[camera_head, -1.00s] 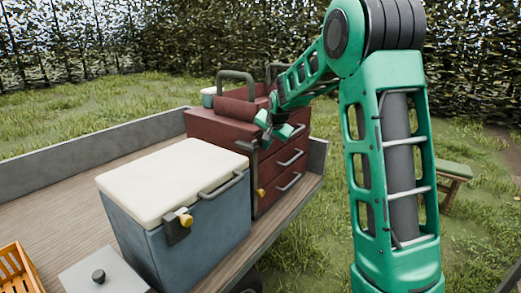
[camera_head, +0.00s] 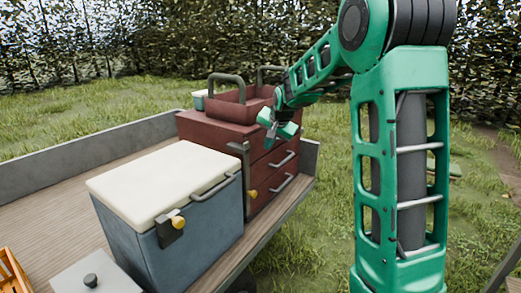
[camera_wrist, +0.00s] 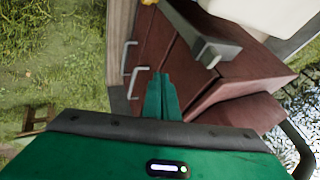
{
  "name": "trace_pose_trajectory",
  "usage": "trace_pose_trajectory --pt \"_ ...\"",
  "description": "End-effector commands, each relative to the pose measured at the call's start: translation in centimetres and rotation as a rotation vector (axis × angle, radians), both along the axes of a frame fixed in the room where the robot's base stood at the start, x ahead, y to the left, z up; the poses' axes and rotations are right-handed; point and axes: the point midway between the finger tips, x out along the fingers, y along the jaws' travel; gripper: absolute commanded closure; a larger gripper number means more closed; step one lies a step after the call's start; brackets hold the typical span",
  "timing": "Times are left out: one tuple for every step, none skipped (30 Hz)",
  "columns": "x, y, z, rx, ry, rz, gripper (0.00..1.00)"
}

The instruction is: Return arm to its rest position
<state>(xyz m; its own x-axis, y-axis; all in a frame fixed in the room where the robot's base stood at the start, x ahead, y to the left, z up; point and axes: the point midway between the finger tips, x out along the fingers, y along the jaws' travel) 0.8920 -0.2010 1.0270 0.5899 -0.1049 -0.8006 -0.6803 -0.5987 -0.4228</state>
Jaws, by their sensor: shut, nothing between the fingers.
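My green arm stands at the right of the head view, bent at the elbow, with its forearm reaching left. My gripper (camera_head: 271,136) hangs at its end, in front of the upper part of the red drawer chest (camera_head: 210,129). In the wrist view the fingers (camera_wrist: 162,97) are together, with nothing held between them. The red chest and its drawer handles (camera_wrist: 131,84) lie beyond the fingertips there. I cannot tell the exact gap between fingers and chest.
A blue cooler with a white lid (camera_head: 165,182) stands on the wooden cart bed (camera_head: 45,222), near the chest. An orange crate (camera_head: 12,272) and a grey lidded box (camera_head: 100,278) are at lower left. Grass (camera_head: 325,220) is open right of the cart.

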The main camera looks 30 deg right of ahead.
Motion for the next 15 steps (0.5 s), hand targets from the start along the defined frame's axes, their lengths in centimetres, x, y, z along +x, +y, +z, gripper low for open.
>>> trace_pose_trajectory --pt "-0.6 0.2 1.0 0.0 -0.003 0.002 1.0" --pt "-1.0 0.3 1.5 -0.001 -0.003 0.001 1.0" --pt "-1.4 0.5 2.1 -0.001 -0.002 0.002 1.0" --pt "-1.8 0.5 2.5 0.0 -0.001 0.002 1.0" --pt "-2.0 0.6 2.9 0.0 -0.001 0.002 1.0" --pt "-2.4 0.7 3.3 0.0 -0.001 0.004 1.0" --pt "-2.7 0.8 3.7 0.0 -0.001 0.004 1.0" --pt "-2.9 0.9 4.0 0.0 0.001 0.004 1.0" --pt "-3.2 1.0 4.3 -0.001 0.001 0.004 1.0" --pt "-3.3 1.0 4.5 -0.001 0.001 0.004 1.0" --pt "-3.5 1.1 4.7 0.0 0.001 0.005 1.0" --pt "-3.6 1.1 4.9 0.0 0.001 0.005 1.0" --pt "-3.7 1.1 5.0 0.0 0.003 0.005 1.0" --pt "-3.8 1.1 5.1 0.0 0.003 0.005 1.0" --pt "-3.9 1.2 5.2 0.0 0.004 0.004 1.0"
